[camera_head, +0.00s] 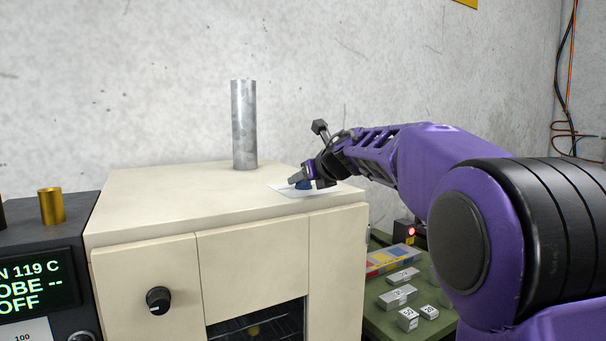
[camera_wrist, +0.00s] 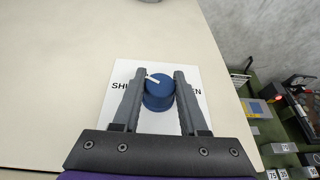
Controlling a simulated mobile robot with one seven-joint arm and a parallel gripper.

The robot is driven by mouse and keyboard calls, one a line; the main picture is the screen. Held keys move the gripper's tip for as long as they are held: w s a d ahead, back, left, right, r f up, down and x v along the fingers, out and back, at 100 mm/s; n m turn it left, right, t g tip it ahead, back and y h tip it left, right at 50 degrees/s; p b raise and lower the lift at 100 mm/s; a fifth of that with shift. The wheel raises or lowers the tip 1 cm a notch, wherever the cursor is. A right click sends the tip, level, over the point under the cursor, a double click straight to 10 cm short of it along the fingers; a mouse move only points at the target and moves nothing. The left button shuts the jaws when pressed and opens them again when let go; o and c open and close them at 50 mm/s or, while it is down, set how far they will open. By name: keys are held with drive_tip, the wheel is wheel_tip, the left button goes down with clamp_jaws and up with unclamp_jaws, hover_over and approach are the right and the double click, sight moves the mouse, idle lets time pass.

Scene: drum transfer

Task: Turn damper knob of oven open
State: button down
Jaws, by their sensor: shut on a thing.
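The oven (camera_head: 160,208) is a cream box with a metal pipe standing on its top. The damper knob (camera_wrist: 158,95) is blue with a white pointer line and sits on a white label plate (camera_wrist: 125,70) on the oven top. The plate's lettering is partly hidden; "SH" shows at left and "EN" at right. The pointer aims up and to the left in the wrist view, toward the "SH" side. My gripper (camera_wrist: 160,78) is shut on the knob, one finger on each side. In the head view the knob (camera_head: 304,185) shows below my gripper (camera_head: 309,180).
A metal pipe (camera_head: 244,125) stands on the oven behind the knob. A black dial (camera_head: 158,300) is on the oven front. A dark display unit (camera_head: 40,285) is at left. A green table (camera_head: 385,322) with labelled blocks is at right. The oven top's left side is clear.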

drive_tip(key=shift+a+m+t+h+p, duration=0.25)
drive_tip(key=shift+m+t+h+p, duration=0.5)
drive_tip(key=shift+m+h, duration=0.8)
drive_tip(key=shift+d+m+h, duration=0.1)
drive_tip(key=shift+m+h, duration=2.15)
drive_tip(key=shift+h, duration=0.5)
drive_tip(key=m+g+h, duration=0.1)
drive_tip(key=m+h, duration=0.3)
drive_tip(key=shift+d+h, duration=0.15)
drive_tip(key=shift+h, duration=0.25)
drive_tip(key=shift+f+m+g+h, duration=0.1)
drive_tip(key=shift+m+g+h, duration=0.55)
drive_tip(key=shift+m+h, duration=0.35)
drive_tip(key=shift+m+g+h, duration=0.7)
drive_tip(key=shift+m+g, duration=0.1)
drive_tip(key=shift+m, duration=0.3)
drive_tip(key=shift+c, duration=2.2)
unclamp_jaws()
drive_tip(key=shift+d, duration=0.1)
